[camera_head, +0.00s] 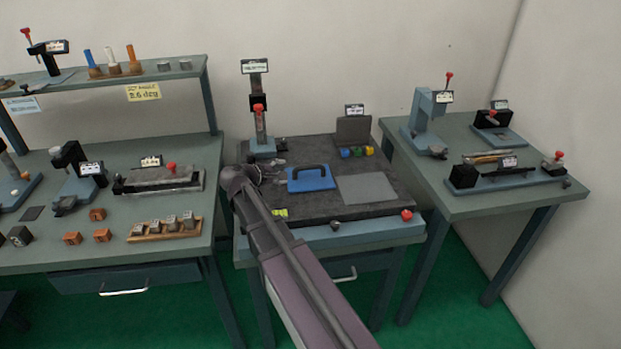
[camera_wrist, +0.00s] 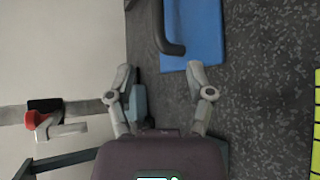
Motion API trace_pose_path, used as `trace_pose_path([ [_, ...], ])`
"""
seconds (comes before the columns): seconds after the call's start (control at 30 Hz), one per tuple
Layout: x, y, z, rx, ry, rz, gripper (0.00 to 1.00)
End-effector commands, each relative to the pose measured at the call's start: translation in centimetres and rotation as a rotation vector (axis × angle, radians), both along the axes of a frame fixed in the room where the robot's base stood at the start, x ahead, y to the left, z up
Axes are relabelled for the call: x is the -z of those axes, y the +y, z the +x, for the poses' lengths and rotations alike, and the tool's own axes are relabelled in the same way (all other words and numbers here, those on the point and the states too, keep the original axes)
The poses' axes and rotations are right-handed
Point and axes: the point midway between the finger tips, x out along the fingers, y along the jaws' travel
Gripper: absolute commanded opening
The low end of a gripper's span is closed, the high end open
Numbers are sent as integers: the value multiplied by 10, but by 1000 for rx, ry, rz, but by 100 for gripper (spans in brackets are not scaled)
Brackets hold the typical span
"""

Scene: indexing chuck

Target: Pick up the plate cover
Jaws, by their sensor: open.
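The plate cover, a flat blue plate with a dark arched handle (camera_head: 312,182), lies on the dark top of the middle bench. In the wrist view part of the plate cover (camera_wrist: 207,35) shows at the top, with its black handle running down to a bent end. My gripper (camera_wrist: 158,72) is open, with its two fingers apart and nothing between them. The handle's lower end lies just ahead of the fingers. In the head view my gripper (camera_head: 262,176) is just left of the plate cover, partly hidden by my own arm.
A bare grey plate (camera_head: 367,188) lies right of the cover. An upright post fixture (camera_head: 262,125) stands behind my gripper. Several coloured knobs (camera_head: 357,152) sit before a dark upright panel. A red button (camera_head: 407,215) is at the front right corner. A yellow grid (camera_wrist: 316,125) shows at the wrist view's right.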

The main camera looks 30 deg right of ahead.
Motion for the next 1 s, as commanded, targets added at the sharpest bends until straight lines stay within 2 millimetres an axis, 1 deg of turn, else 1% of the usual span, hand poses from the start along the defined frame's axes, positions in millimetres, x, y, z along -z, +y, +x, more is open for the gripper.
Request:
trace_pose_path([
  [0.03, 6, -6, 3, 2, 0, 1, 68],
  [0.1, 10, -15, 7, 1, -2, 1, 68],
  [0.3, 22, -40, 18, 1, -1, 0, 68],
  [0.4, 25, -50, 22, 0, 0, 0, 68],
  [0.6, 27, -58, 25, -1, -1, 0, 68],
  [1.0, 28, -60, 26, -1, -1, 0, 68],
])
